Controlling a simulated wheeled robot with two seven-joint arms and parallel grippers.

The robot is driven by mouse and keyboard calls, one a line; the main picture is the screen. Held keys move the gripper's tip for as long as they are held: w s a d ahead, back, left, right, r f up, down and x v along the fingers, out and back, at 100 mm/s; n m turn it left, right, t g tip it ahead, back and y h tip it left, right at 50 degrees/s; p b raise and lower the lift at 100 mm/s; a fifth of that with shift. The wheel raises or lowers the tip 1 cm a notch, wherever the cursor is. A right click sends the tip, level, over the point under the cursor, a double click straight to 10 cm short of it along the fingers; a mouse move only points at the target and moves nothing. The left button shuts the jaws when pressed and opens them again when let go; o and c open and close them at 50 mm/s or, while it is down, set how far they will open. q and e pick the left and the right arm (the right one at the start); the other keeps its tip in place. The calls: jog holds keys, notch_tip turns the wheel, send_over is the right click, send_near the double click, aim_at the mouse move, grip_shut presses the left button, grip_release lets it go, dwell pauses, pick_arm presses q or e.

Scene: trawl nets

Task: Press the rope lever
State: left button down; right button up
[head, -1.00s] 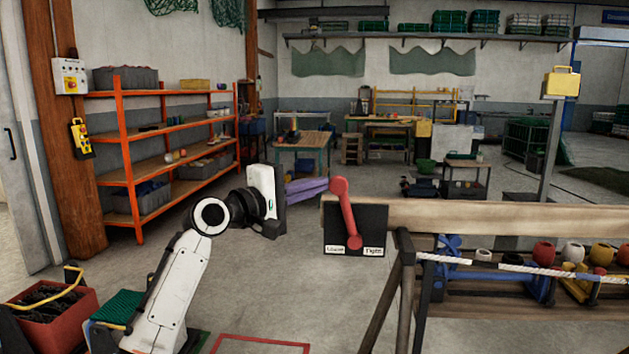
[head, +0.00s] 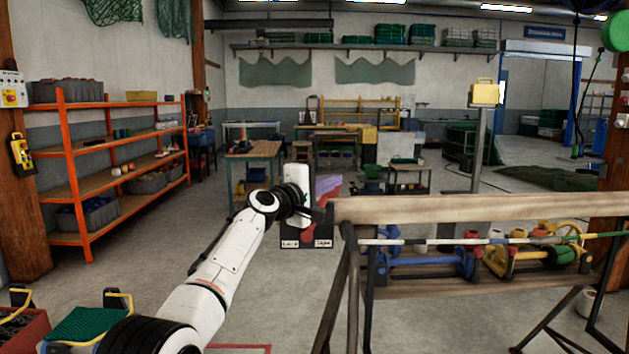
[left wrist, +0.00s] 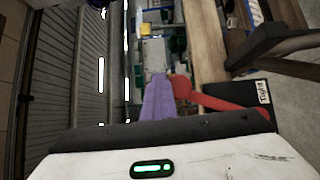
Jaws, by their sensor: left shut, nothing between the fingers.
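The red rope lever (left wrist: 215,99) stands out from a black panel (head: 320,240) at the left end of a wooden beam. In the head view most of the lever is behind my left gripper, with a bit of red showing. The panel's labels are small; the wrist view shows "Tight" on one. My left gripper (head: 328,186) is in front of the panel, its purple fingers closed together with nothing between them. In the left wrist view the fingertips (left wrist: 159,77) are close beside the lever's rounded end; I cannot tell whether they touch. My right gripper is out of view.
The wooden beam (head: 440,208) runs right from the panel above a rack with a striped rope (head: 450,241) and coloured spools. An orange shelf (head: 75,195) stands left. A red bin (head: 22,335) is at lower left. Floor between shelf and rack is open.

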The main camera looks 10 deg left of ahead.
pick_arm(q)
jog(key=shift+w+d+f, duration=0.2)
jog(key=shift+d+f, duration=0.45)
jog(key=shift+d, duration=0.25)
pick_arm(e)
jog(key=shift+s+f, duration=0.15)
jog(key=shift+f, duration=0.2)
pick_arm(q)
jog(key=shift+d+f, duration=0.1)
